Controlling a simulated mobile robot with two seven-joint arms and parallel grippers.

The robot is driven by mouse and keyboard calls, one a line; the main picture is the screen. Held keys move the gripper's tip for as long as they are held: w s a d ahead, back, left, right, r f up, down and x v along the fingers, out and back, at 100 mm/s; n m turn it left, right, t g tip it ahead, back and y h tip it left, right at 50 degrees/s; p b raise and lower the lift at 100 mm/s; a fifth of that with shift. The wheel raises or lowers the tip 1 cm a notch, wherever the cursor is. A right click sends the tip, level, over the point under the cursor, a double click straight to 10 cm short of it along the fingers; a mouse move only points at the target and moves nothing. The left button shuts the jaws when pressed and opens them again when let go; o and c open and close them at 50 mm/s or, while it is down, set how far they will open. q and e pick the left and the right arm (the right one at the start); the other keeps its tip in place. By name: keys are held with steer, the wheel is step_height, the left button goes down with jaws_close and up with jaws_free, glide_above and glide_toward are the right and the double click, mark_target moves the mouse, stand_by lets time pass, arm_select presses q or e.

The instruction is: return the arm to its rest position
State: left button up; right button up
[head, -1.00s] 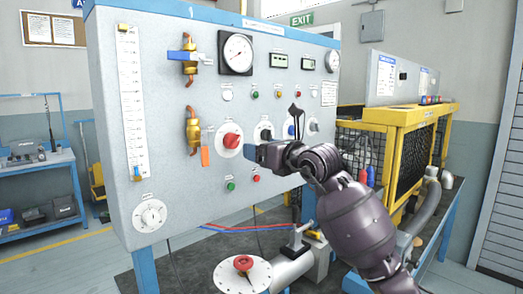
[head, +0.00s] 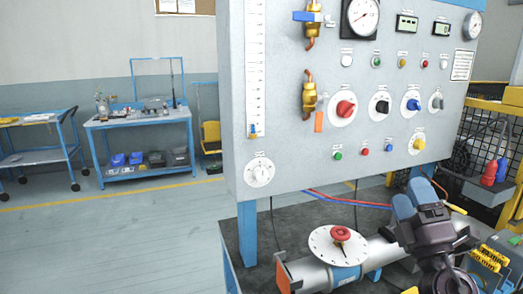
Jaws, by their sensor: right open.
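My right gripper (head: 412,200) is at the lower right of the head view, with its two blue fingertips pointing up. It is open and nothing shows between the fingers. It appears in front of the lower right part of the control panel (head: 290,160), below the yellow knob (head: 417,144). The dark wrist runs down to the bottom edge of the picture. My left gripper is not in view.
The panel carries a red knob (head: 346,109), a black knob (head: 381,106), a blue knob (head: 411,104) and gauges. Below it lies a pipe with a red-centred dial (head: 341,234). A workbench (head: 140,119) stands at the back left. The floor (head: 110,240) at left is clear.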

steer(key=s+d+f+m+g+h, duration=0.45)
steer(key=s+f+m+g, duration=0.25)
steer(key=f+m, duration=0.3)
steer(key=s+d+f+m+g+h, duration=0.3)
steer(key=s+f+m+g+h, duration=0.5)
steer(key=f, duration=0.5)
steer(key=s+a+f+m+g+y, duration=0.1)
steer(key=s+a+f+g+y, duration=0.35)
steer(key=s, duration=0.45)
steer(key=s+a+f+m+g+y, duration=0.2)
steer(key=s+a+f+g+y, duration=0.15)
steer(key=s+f, duration=0.35)
steer(key=w+f+n+t+y, duration=0.1)
steer(key=w+f+t, duration=0.5)
steer(key=f+t, duration=0.2)
steer(key=shift+w+f+t, duration=0.2)
steer(key=shift+f+t, duration=0.2)
steer(key=shift+t, duration=0.1)
steer(key=shift+a, duration=0.1)
steer(key=shift+c, duration=0.3)
